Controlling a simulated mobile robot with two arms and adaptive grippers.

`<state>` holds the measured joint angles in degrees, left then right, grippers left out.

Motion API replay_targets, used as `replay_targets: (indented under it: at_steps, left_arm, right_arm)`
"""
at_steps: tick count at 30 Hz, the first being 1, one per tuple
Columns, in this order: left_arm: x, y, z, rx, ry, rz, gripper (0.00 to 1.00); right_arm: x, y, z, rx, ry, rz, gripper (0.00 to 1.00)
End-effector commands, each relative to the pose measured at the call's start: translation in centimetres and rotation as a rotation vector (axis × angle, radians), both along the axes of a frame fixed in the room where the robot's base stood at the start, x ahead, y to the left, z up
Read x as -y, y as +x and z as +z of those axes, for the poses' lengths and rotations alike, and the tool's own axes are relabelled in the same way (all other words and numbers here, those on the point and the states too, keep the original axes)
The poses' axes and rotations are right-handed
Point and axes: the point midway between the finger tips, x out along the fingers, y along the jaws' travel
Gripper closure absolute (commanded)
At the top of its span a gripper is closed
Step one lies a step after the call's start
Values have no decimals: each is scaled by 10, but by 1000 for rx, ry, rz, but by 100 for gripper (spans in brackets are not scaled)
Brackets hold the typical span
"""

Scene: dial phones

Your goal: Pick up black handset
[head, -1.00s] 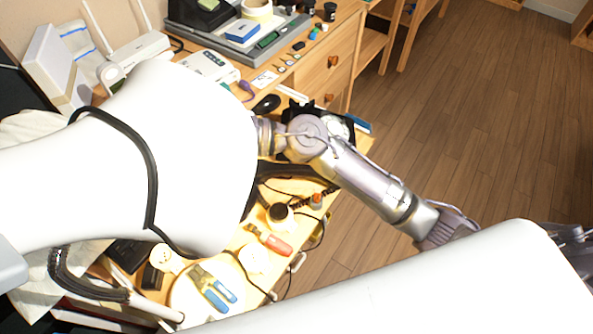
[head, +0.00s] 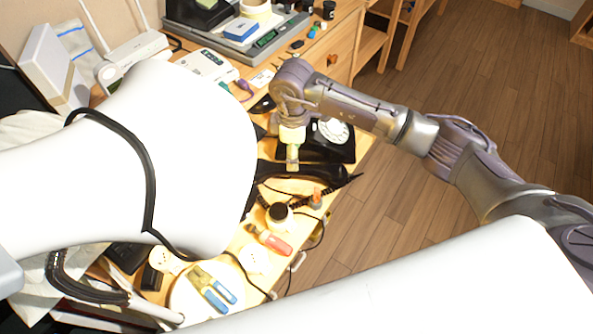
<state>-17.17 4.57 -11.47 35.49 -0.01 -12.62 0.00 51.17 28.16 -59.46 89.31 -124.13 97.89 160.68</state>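A black dial phone (head: 332,133) with a pale round dial stands on the wooden desk, right of centre. Its handset cannot be made out clearly; my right wrist covers the phone's left side. A long black object (head: 315,172) with a pointed right end lies just in front of the phone; I cannot tell what it is. My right arm reaches in from the right, and its wrist bends down beside the phone. My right gripper (head: 292,160) is at the wrist's lower end, over or beside the black object; its fingers cannot be told apart. My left gripper is not in view.
Tools with blue handles (head: 212,290), a red-handled tool (head: 270,240), a dark-topped jar (head: 279,213) and cables crowd the near desk. A white device (head: 208,67) and a grey tray (head: 262,50) stand behind. The floor (head: 470,110) at right is clear.

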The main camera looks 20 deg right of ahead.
Motion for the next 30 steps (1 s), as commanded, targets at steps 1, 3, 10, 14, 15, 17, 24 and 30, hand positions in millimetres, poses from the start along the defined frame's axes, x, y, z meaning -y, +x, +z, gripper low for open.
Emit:
replay_targets:
  at_steps: [1, 3, 10, 14, 15, 17, 24, 30]
  left_arm:
    - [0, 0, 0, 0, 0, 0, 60]
    - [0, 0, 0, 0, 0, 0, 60]
    - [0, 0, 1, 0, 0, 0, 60]
    - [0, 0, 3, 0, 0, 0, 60]
    - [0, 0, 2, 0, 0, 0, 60]
    - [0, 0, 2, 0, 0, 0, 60]
    - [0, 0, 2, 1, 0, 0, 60]
    - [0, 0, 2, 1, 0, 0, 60]
  right_arm:
    - [0, 0, -9, -2, 1, -1, 38]
    - [0, 0, -16, -2, 2, 1, 38]
    - [2, -2, -33, -2, 1, 1, 38]
    - [7, -4, -53, -4, 1, 0, 38]
    - [7, -4, -59, -2, 2, 2, 38]
    - [6, -4, -67, -1, 3, 2, 38]
    - [6, -3, -75, 1, 4, 3, 38]
    - [6, -3, -75, 1, 3, 3, 54]
